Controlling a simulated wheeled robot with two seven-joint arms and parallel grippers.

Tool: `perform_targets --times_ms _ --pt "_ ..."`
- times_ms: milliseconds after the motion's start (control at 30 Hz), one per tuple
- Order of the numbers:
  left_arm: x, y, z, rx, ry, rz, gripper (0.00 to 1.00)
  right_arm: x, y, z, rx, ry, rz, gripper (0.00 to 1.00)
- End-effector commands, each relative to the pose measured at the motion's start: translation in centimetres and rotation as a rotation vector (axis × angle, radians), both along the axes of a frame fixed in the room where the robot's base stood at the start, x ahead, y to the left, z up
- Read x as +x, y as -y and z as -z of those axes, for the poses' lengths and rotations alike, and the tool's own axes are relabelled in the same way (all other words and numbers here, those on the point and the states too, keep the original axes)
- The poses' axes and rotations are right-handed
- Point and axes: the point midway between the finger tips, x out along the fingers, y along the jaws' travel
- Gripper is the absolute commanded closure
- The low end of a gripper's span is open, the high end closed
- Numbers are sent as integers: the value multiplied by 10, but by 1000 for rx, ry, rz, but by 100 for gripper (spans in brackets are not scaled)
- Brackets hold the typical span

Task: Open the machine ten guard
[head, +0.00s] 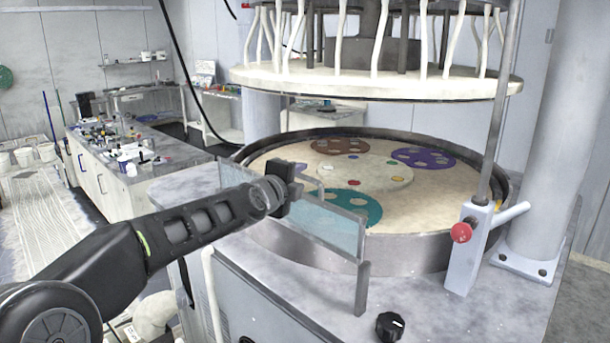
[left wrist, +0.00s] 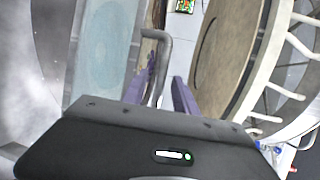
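The machine guard is a clear, bluish panel in a grey metal frame (head: 335,228), standing upright along the front left of the round polishing platen (head: 420,187). The guard panel also fills the upper left of the left wrist view (left wrist: 103,48), with a grey bar handle (left wrist: 167,60) along its side. My left gripper (head: 297,180) is at the top of the guard, partly hiding its frame. In the left wrist view its two fingers (left wrist: 168,90) are apart, with the handle bar running between them, nearer the left finger. Contact cannot be told. My right gripper is not in view.
An upper plate with white hoses (head: 375,82) hangs over the platen. A grey post with a red knob (head: 461,232) stands at the right, and a black knob (head: 390,326) is on the front deck. A cluttered bench (head: 140,165) stands behind at the left.

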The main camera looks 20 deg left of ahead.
Motion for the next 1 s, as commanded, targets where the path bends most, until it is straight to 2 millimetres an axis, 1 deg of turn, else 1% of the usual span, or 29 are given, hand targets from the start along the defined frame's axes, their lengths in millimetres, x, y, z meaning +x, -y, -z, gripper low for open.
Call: perform_targets --times_ms 33,100,200,300,400,633,1000 --pt "9 0 2 -1 -2 0 66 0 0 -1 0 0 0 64" --pt "20 0 4 -1 -2 1 66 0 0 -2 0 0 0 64" --pt "34 -1 6 -2 -2 -1 66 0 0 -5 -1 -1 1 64" --pt "42 -1 7 0 -1 1 66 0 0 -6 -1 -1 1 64" --pt "46 0 8 -1 -1 1 66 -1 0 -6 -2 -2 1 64" --pt "46 -1 8 -1 0 1 66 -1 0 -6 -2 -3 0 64" --pt "46 -1 8 -1 0 1 96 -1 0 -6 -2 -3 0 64"
